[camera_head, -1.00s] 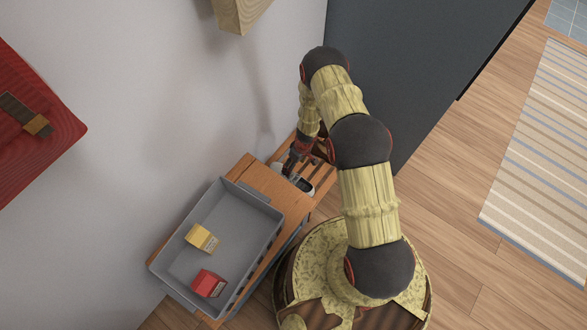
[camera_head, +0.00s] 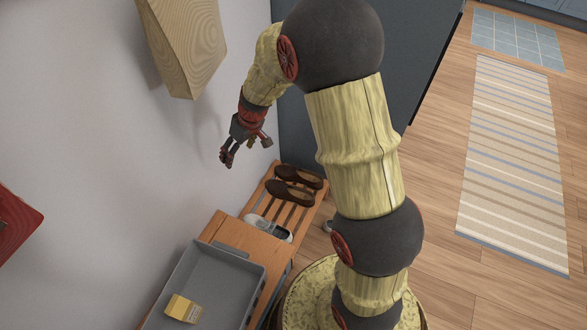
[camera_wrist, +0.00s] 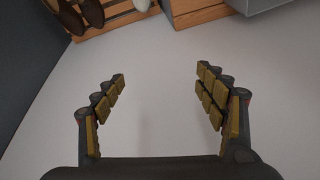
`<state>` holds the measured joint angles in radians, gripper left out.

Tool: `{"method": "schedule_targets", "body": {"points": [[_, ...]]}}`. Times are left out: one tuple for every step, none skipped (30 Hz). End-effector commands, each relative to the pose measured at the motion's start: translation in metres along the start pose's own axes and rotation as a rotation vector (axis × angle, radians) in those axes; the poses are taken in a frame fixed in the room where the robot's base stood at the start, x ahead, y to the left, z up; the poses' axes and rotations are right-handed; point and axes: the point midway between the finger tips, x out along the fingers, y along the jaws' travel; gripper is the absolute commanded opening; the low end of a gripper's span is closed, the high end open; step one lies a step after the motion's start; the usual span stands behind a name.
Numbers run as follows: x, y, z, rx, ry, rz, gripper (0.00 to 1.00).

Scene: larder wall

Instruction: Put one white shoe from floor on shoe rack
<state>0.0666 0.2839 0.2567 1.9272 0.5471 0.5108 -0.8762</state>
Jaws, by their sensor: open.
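The wooden slatted shoe rack (camera_head: 308,213) stands low by the wall; it also shows at the top of the wrist view (camera_wrist: 118,20). A white shoe (camera_head: 268,228) with a dark inside lies on its near end, beside the wooden cabinet. Brown shoes (camera_head: 290,193) lie at the rack's far end. A small pale thing (camera_head: 327,226), perhaps another white shoe, shows beside the rack, mostly hidden by my arm. My gripper (camera_head: 227,157) is open and empty, raised near the wall and apart from the shoes. Its spread fingers show in the wrist view (camera_wrist: 161,74).
A grey tray (camera_head: 252,275) with a yellow box (camera_head: 183,308) sits on the wooden cabinet (camera_head: 240,237). A wooden block (camera_head: 185,50) hangs on the wall above. A dark panel stands behind the rack. Floor to the right is open, with a striped rug (camera_head: 515,160).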

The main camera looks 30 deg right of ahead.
Motion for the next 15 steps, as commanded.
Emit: {"method": "schedule_targets", "body": {"points": [[-0.025, -0.008, -0.001, 0.002, 0.014, 0.008, 0.72], [-0.039, -0.013, 0.000, 0.007, 0.020, 0.012, 0.72], [-0.056, -0.019, 0.002, 0.013, 0.026, 0.017, 0.72], [-0.069, -0.024, 0.004, 0.018, 0.031, 0.022, 0.72], [-0.081, -0.029, 0.007, 0.023, 0.035, 0.026, 0.72], [-0.097, -0.035, 0.011, 0.030, 0.040, 0.033, 0.72], [-0.109, -0.039, 0.014, 0.036, 0.046, 0.038, 0.72], [-0.121, -0.044, 0.018, 0.041, 0.049, 0.044, 0.72], [-0.136, -0.049, 0.024, 0.050, 0.056, 0.052, 0.72], [-0.147, -0.053, 0.028, 0.055, 0.060, 0.058, 0.72], [-0.157, -0.058, 0.033, 0.062, 0.065, 0.064, 0.72], [-0.172, -0.063, 0.040, 0.070, 0.072, 0.075, 0.72], [-0.181, -0.067, 0.046, 0.079, 0.075, 0.081, 0.72], [-0.191, -0.071, 0.052, 0.086, 0.081, 0.089, 0.72], [-0.204, -0.076, 0.060, 0.096, 0.088, 0.100, 0.72]]}}
